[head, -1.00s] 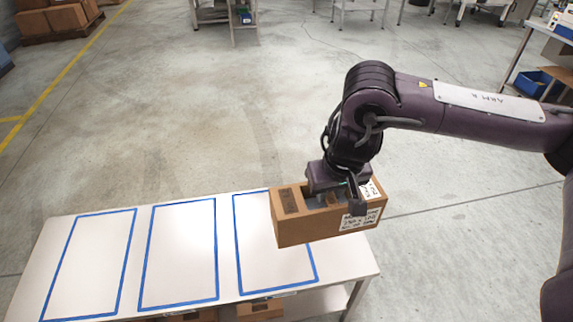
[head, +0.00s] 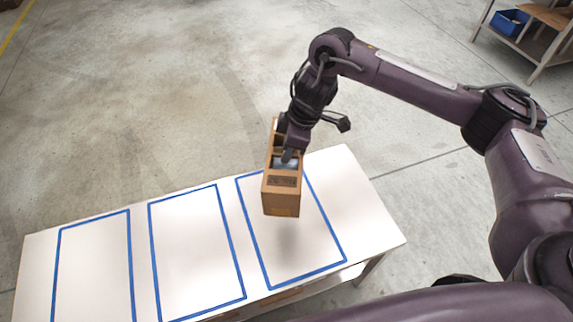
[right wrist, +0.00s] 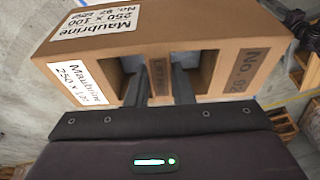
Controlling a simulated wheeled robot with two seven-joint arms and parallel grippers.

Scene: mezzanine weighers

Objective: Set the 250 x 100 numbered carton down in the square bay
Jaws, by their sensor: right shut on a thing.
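The brown carton (head: 281,204) hangs from my right gripper (head: 287,155), above the rightmost blue-outlined bay (head: 310,240). A soft shadow lies on the table below it. In the right wrist view, the carton (right wrist: 215,38) has white labels reading "Maubrine 250 x 100" and a darker "No. 92" mark. The fingers of my right gripper (right wrist: 163,85) are shut on its middle part between two openings. The middle bay (head: 197,255) and left bay (head: 95,270) are empty. All three outlines look longer than wide; I cannot tell which is square. My left gripper is not in view.
The white table (head: 372,225) has bare top to the right of the bays and a shelf below. Open concrete floor lies behind it. A shelf unit with a blue bin (head: 510,22) stands at the far right.

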